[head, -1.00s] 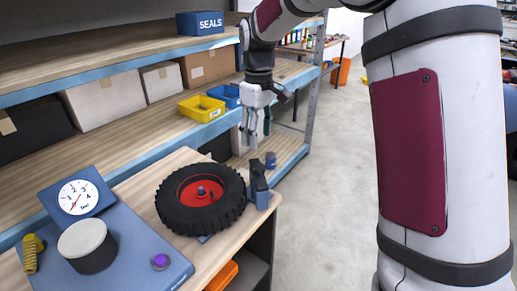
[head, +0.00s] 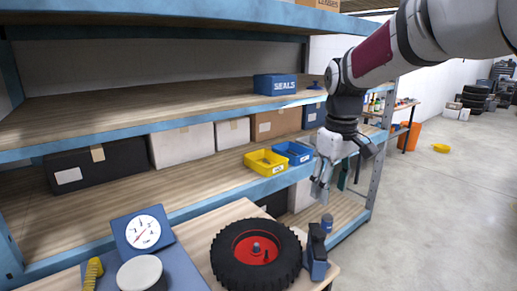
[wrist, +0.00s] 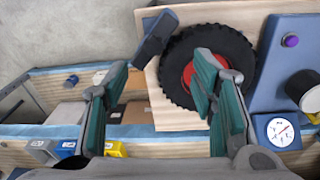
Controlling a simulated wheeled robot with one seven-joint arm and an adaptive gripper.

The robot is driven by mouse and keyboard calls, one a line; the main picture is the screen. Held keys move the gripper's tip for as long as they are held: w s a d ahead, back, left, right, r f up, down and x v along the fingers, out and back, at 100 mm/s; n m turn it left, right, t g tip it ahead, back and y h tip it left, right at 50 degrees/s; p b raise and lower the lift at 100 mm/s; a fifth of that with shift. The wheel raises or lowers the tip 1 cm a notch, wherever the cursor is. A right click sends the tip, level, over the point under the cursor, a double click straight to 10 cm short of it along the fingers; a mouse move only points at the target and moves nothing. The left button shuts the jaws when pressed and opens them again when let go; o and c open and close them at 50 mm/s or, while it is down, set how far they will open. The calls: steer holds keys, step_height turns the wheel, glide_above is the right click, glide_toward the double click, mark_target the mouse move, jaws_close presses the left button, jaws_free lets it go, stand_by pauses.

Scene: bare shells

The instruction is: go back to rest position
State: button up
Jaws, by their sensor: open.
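My gripper (head: 322,190) hangs in front of the shelf's right part, above and beyond the workbench's far right corner. It also shows in the wrist view (wrist: 158,103), where its two teal-padded fingers stand apart with nothing between them. A black tyre on a red wheel (head: 256,252) lies on the workbench (head: 206,226); in the wrist view the wheel (wrist: 232,65) lies below the fingers, and the right finger covers part of it.
A dark blue upright device (head: 316,252) stands right of the wheel. A pressure gauge (head: 143,230) stands at the left. The shelf holds a yellow bin (head: 265,163), a blue bin (head: 294,152), a SEALS box (head: 275,85) and several cartons. Open floor (head: 440,215) lies to the right.

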steer(key=s+r+m+t, duration=0.2)
steer(key=s+m+t, duration=0.2)
steer(key=s, duration=2.1)
steer(key=shift+s+d+r+m+t, duration=0.2)
steer(key=shift+m+t, duration=0.2)
steer(key=shift+m, duration=0.6)
